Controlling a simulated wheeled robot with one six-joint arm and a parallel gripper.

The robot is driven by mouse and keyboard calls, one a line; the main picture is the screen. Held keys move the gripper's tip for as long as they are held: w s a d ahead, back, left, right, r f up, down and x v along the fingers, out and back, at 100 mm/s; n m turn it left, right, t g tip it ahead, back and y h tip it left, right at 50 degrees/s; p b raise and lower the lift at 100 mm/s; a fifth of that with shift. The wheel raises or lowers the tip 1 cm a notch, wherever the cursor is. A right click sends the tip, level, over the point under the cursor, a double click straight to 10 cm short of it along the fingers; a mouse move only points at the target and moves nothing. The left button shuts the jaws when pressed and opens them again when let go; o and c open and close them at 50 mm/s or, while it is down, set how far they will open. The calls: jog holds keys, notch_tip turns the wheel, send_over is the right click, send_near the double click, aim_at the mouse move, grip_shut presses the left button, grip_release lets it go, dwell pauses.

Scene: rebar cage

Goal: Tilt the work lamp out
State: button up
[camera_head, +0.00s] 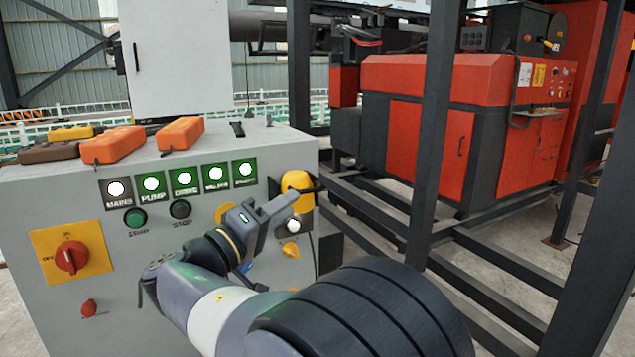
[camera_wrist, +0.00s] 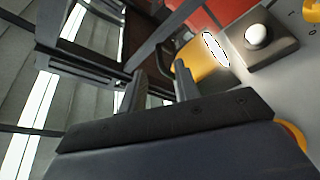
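The work lamp (camera_head: 297,187) is a yellow housing at the upper right edge of the grey control cabinet's front face. In the wrist view the lamp (camera_wrist: 192,66) shows a bright white oval lens facing right. My gripper (camera_head: 280,202) is in front of the cabinet's right part, just below and left of the lamp in the head view. In the wrist view my gripper (camera_wrist: 160,75) has its two fingers apart with nothing seen between them. The right fingertip overlaps the lamp's left edge; I cannot tell whether they touch.
The cabinet front carries lit green indicators (camera_head: 184,179), a red rotary switch (camera_head: 71,257) and a white push button (camera_head: 293,225) close to my gripper. Orange boxes (camera_head: 113,144) lie on the cabinet top. Dark steel posts (camera_head: 437,120) and rails stand to the right.

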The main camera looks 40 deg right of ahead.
jog(key=s+p+x, duration=0.1)
jog(key=x, duration=0.8)
jog(key=shift+w, duration=0.4)
jog(key=shift+c, duration=0.4)
grip_shut()
